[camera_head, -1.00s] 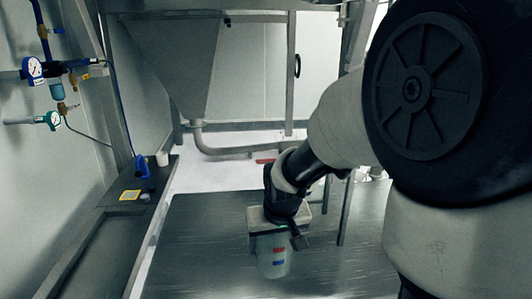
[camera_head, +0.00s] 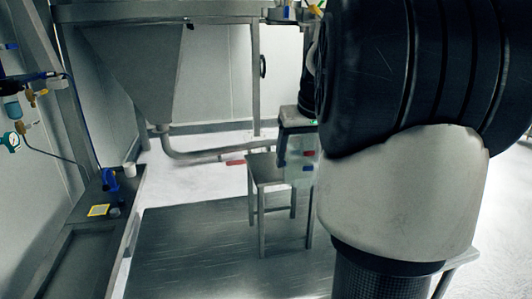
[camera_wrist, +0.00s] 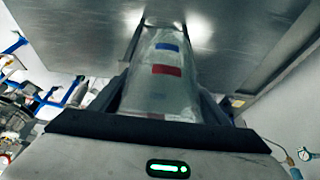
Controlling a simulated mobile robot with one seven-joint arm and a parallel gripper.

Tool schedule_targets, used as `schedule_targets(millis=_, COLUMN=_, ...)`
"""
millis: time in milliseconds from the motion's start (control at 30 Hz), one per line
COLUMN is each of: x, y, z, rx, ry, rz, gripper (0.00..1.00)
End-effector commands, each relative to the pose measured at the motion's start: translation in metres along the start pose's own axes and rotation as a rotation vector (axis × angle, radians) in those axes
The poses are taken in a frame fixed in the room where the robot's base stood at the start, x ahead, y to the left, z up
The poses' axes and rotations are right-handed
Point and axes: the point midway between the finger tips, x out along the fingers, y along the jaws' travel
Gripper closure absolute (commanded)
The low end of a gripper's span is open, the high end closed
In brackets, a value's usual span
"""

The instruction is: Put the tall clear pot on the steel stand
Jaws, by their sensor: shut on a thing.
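The tall clear pot (camera_head: 301,172), with red and blue marks on its side, is held upright in my gripper (camera_head: 296,136). In the wrist view the pot (camera_wrist: 166,80) sits between both dark fingers. The steel stand (camera_head: 262,172) is a small square-topped stool with long legs. In the head view the pot overlaps the right part of its top, and my arm hides some of that side. I cannot tell whether the pot touches the stand.
A wide low steel surface (camera_head: 200,245) lies in front, mostly bare. A steel hopper (camera_head: 135,70) with a curved pipe (camera_head: 180,154) stands behind. A side bench (camera_head: 75,235) at left holds a blue tool (camera_head: 109,180) and a white cup (camera_head: 130,169).

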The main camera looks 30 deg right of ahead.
Motion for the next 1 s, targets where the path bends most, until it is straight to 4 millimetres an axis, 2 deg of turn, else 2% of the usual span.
schedule_targets(millis=300, x=0.032, y=-0.001, z=-0.080, rx=-0.003, ry=-0.002, rz=-0.003, gripper=0.55)
schedule_targets(millis=533, x=0.053, y=-0.002, z=-0.130, rx=-0.002, ry=-0.001, rz=-0.002, gripper=0.55)
schedule_targets(millis=633, x=0.058, y=-0.001, z=-0.142, rx=-0.001, ry=0.000, rz=-0.002, gripper=0.55)
schedule_targets(millis=833, x=0.064, y=-0.001, z=-0.154, rx=-0.002, ry=0.000, rz=-0.001, gripper=0.55)
schedule_targets(millis=1000, x=0.088, y=-0.001, z=-0.143, rx=-0.001, ry=-0.005, rz=-0.001, gripper=0.55)
